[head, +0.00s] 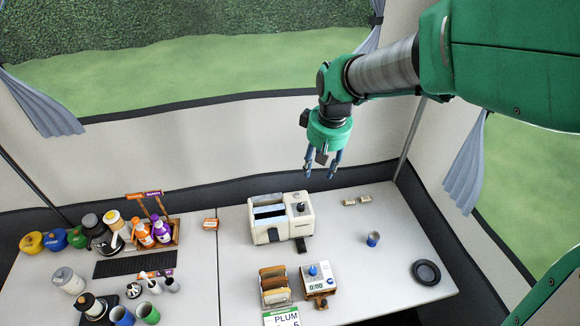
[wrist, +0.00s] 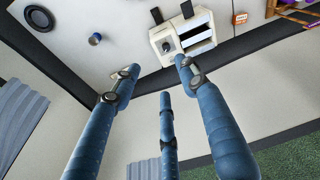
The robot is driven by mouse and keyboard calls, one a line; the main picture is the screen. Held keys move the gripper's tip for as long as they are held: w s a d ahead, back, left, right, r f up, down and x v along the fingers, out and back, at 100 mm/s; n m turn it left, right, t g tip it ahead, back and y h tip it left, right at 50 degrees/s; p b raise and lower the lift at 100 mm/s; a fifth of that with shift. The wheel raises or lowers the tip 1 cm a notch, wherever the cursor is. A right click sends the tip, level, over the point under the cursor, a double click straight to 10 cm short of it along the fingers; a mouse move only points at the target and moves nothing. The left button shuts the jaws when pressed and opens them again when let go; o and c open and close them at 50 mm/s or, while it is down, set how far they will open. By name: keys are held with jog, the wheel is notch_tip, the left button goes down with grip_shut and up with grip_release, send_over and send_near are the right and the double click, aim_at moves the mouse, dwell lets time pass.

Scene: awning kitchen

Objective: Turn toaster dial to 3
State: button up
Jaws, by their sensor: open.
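A cream toaster (head: 268,236) with two long slots stands on the right-hand table in the head view. Its dark dial (head: 299,208) sits on the right end of its top; the number it points to is too small to read. The toaster (wrist: 194,49) and its dial (wrist: 167,46) also show at the top of the wrist view. My gripper (head: 322,172) hangs above and behind the toaster, apart from it. Its blue fingers (wrist: 157,75) are spread and empty, with the toaster beyond their tips.
A small device with a blue knob (head: 314,270) and a bread rack (head: 274,287) stand in front of the toaster. A blue cup (head: 373,239) and a dark round dish (head: 426,273) lie to the right. Bottles and jars crowd the left table.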

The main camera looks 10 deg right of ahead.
jog(key=w+f+n+g+p, duration=0.1)
jog(key=w+f+p, duration=0.1)
jog(key=w+f, duration=0.5)
jog(key=n+g+p, duration=0.2)
send_over(301, 205)
notch_tip(301, 205, down, 12)
jog(key=r, duration=0.1)
jog(key=shift+w+d+f, duration=0.15)
jog(key=shift+d+f, duration=0.2)
jog(key=shift+f, duration=0.05)
jog(key=shift+f, duration=0.1)
jog(key=f, duration=1.3)
jog(key=shift+s+a+f, duration=0.2)
jog(key=shift+a+f, duration=0.1)
jog(key=shift+a, duration=0.05)
grip_shut()
